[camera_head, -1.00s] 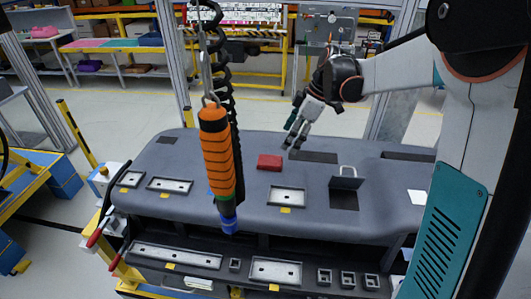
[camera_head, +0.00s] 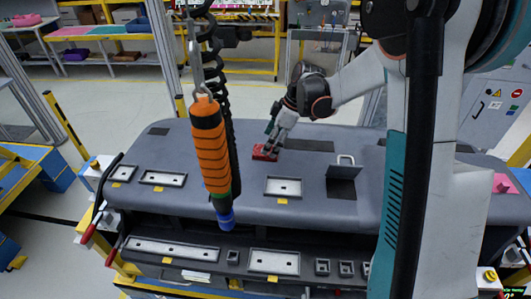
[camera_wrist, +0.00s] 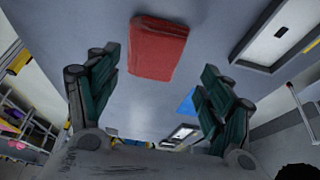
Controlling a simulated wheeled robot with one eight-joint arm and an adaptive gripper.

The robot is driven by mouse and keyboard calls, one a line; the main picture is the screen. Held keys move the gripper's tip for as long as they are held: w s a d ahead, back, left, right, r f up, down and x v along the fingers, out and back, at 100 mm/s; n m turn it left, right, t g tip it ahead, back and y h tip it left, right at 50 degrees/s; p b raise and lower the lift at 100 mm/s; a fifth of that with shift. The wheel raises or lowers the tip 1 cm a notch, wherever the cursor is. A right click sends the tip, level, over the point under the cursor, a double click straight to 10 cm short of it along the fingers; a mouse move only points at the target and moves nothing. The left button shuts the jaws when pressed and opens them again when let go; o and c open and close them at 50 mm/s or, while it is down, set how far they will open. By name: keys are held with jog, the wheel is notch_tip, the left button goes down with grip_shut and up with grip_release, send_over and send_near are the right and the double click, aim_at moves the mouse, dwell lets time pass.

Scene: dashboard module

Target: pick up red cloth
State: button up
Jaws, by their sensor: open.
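The red cloth (camera_head: 264,153) lies folded on the grey dashboard top, left of the middle. In the wrist view the red cloth (camera_wrist: 157,49) shows as a flat folded block beyond the fingertips, roughly between the two fingers and a little to the left. My gripper (camera_head: 266,149) is at the cloth in the head view and partly covers it. In the wrist view my gripper (camera_wrist: 155,85) is open, with its dark green fingers spread and nothing between them. I cannot tell whether a finger touches the cloth.
An orange hanging tool (camera_head: 211,150) with a coiled cable hangs in front, left of the cloth. A pink item (camera_head: 503,184) lies at the right end.

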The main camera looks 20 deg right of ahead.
jog(key=x, duration=0.3)
jog(key=shift+w+f, duration=0.2)
jog(key=shift+w, duration=0.1)
jog(key=shift+f, duration=0.2)
jog(key=shift+f+b, duration=0.25)
jog(key=shift+b, duration=0.05)
dwell(0.5)
jog(key=c, duration=1.1)
